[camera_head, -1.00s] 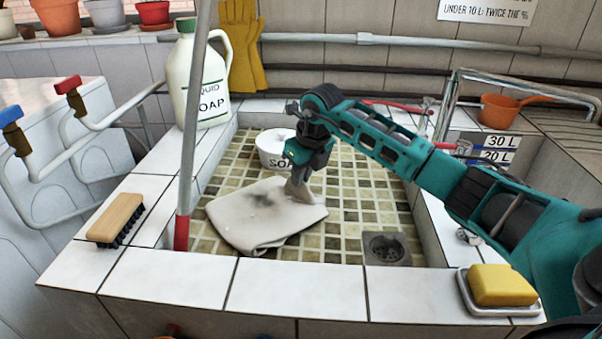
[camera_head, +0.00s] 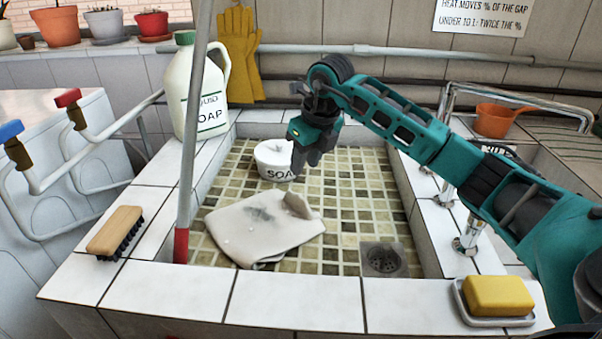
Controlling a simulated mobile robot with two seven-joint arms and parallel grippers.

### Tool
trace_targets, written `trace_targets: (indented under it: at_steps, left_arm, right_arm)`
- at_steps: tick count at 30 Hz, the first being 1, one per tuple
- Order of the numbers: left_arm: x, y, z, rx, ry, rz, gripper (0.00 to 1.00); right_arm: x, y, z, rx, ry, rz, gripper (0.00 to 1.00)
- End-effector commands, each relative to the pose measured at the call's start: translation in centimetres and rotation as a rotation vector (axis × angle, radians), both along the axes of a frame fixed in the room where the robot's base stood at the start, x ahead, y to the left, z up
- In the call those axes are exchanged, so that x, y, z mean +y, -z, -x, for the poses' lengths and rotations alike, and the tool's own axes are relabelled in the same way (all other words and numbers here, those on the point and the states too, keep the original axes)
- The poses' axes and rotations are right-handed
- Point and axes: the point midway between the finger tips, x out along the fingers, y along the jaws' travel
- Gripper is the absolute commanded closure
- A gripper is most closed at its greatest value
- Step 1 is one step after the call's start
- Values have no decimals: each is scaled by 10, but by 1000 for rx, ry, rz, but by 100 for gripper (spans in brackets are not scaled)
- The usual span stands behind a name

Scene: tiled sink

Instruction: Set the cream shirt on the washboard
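The cream shirt (camera_head: 262,228) lies folded and crumpled on the tiled floor of the sink, with a grey stain near its top and a raised peak at its upper right corner. My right gripper (camera_head: 306,170) points down above that corner, apart from the shirt, with nothing visible in it. Its fingers are dark and seen from the side, so the gap between them is unclear. I cannot identify the washboard for certain; a ridged surface (camera_head: 572,150) shows at the far right, beyond the basin. My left gripper is out of view.
A white soap tub (camera_head: 274,162) stands in the basin behind the shirt. A drain (camera_head: 384,259) is at the front right. A soap jug (camera_head: 196,95), a brush (camera_head: 115,232) and a yellow sponge (camera_head: 499,295) sit on the rim. A grey pole (camera_head: 190,150) crosses the left side.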

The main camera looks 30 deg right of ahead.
Motion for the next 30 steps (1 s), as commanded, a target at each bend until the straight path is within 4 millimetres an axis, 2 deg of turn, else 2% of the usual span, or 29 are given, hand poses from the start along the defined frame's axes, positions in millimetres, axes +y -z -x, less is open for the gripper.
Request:
trace_targets:
  at_steps: [1,3,7,26,30]
  left_arm:
    - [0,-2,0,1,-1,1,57]
    - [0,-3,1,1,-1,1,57]
    - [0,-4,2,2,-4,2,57]
    - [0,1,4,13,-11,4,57]
    - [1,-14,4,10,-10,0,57]
  right_arm:
    - [-1,-12,3,-2,2,2,64]
    - [-1,-22,6,-2,1,0,64]
    - [-2,-34,10,-1,0,1,64]
    - [-2,-39,12,1,1,0,64]
    - [-2,-55,12,0,1,0,64]
